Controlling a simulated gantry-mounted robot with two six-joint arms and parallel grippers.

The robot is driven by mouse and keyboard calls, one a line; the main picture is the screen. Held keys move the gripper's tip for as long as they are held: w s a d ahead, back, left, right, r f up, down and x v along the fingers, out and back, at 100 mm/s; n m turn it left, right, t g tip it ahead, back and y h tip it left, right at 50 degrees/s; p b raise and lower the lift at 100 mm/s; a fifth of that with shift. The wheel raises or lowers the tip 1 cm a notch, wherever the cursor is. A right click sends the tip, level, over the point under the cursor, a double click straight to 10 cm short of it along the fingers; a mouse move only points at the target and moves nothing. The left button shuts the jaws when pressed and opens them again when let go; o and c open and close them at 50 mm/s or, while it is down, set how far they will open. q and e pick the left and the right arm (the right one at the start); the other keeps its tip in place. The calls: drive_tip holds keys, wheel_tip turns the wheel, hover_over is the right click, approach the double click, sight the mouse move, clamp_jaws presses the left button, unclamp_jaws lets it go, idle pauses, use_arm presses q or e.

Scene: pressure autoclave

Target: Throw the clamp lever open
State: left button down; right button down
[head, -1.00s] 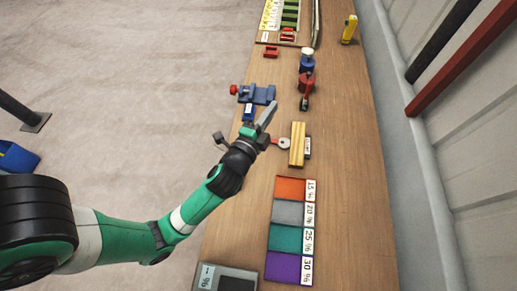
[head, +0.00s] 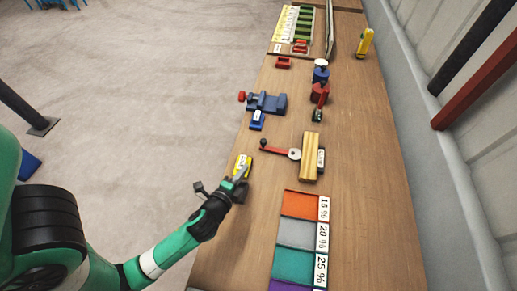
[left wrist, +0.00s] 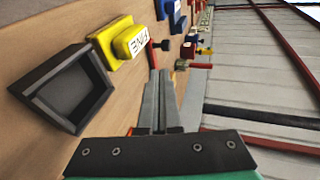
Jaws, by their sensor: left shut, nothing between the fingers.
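The clamp lever (head: 276,150) is a thin red bar with a black knob at its left end. Its right end meets a round whitish pivot (head: 294,154) beside a yellow wooden block (head: 311,157). The lever lies roughly crosswise on the bench, pointing left from the block. My left gripper (head: 242,171) is shut and empty, nearer and to the left of the knob, apart from the lever. My right gripper is not seen.
The yellow block labelled FINE (left wrist: 122,42) and a dark open tray (left wrist: 65,88) lie left of the fingers in the wrist view. A blue vise (head: 268,103) and red-and-blue items (head: 320,90) stand farther up the bench. Coloured percent panels (head: 300,235) lie nearer.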

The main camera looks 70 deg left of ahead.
sight(262, 144)
use_arm(q)
drive_tip(key=x, duration=0.4)
drive_tip(key=b+x, duration=0.1)
drive_tip(key=x, duration=0.3)
drive_tip(key=r+b+x, duration=0.1)
drive_tip(key=x, duration=0.4)
drive_tip(key=shift+w+a+r, duration=0.1)
drive_tip(key=shift+w, duration=0.05)
